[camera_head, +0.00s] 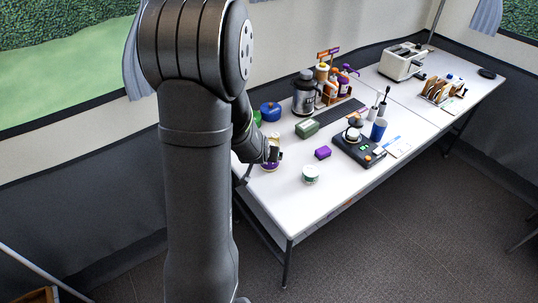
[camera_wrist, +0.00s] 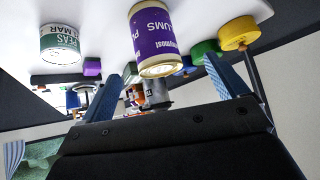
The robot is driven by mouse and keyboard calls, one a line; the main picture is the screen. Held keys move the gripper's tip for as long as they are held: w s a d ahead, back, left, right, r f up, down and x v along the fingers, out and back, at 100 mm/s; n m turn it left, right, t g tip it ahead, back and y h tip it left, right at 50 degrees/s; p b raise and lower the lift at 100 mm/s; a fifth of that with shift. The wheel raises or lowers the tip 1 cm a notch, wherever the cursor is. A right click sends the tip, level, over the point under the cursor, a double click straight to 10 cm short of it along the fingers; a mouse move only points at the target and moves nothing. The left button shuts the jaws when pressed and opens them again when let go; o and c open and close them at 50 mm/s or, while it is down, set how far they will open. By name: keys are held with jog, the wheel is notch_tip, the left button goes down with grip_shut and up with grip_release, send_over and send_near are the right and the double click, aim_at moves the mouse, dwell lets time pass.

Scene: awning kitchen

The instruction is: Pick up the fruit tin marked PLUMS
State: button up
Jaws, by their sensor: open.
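The fruit tin marked PLUMS (camera_wrist: 152,38) has a purple label with white lettering and a pale metal end. In the wrist view, where the scene appears upside down, it shows upright on the white table, ahead of and between my spread fingers. My gripper (camera_wrist: 169,64) is open and empty, and I see no finger touching the tin. In the head view the tin (camera_head: 269,167) shows only as a bit of purple and pale rim at the table's left edge, mostly hidden by my gripper (camera_head: 272,153).
A white-and-green tin (camera_wrist: 60,44) stands apart, also seen in the head view (camera_head: 310,174). A purple block (camera_head: 322,152), a green box (camera_head: 307,129) and a black scale (camera_head: 358,149) stand on the table (camera_head: 275,215). A yellow-lidded container (camera_wrist: 238,32) is near my right finger in the wrist view.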

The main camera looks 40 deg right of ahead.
notch_tip(320, 180, up, 9)
jog(key=w+d+m+g+y, duration=0.1)
jog(key=w+d+g+y, duration=0.1)
jog(key=g, duration=0.1)
send_over(268, 166)
jog(key=w+d, duration=0.2)
notch_tip(268, 166, down, 11)
jog(key=shift+w+f, duration=0.1)
jog(key=shift+f, duration=0.05)
jog(key=shift+s+a+x, duration=0.15)
jog(key=shift+x, duration=1.2)
jog(key=shift+s+a+x, duration=0.1)
jog(key=shift+s+x, duration=0.05)
jog(key=shift+x, duration=1.2)
jog(key=shift+f, duration=0.2)
jog(key=shift+g, duration=0.3)
jog(key=shift+c, duration=0.2)
jog(key=c, duration=1.4)
jog(key=shift+o, duration=0.2)
jog(key=shift+r, duration=0.1)
